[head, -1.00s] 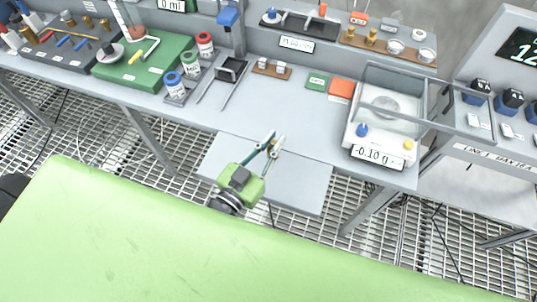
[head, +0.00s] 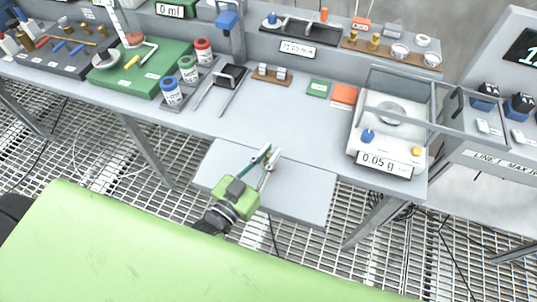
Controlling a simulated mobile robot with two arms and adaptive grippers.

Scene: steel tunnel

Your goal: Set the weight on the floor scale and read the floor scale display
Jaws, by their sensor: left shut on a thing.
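My left gripper (head: 268,155) reaches over a pale grey flat plate (head: 300,200) at the bench's front edge. Its jaws are shut on a small brass-coloured thing (head: 268,158), possibly the weight, mostly hidden by the fingers. I cannot tell whether it touches the plate. I cannot tell which thing is the floor scale; the plate may be part of it. A bench balance (head: 392,112) with a glass shield stands to the right, and its display (head: 384,162) reads about 0.05 g. A dark display (head: 525,48) at the right edge is cut off. My right gripper is not in view.
The bench (head: 280,115) has clear room between a black stand (head: 232,75) and the balance. Green (head: 318,89) and orange (head: 344,94) blocks lie near the balance. Capped jars (head: 188,69) stand to the left. Brass weights (head: 375,41) sit on a rear rack. Metal grating surrounds the bench legs.

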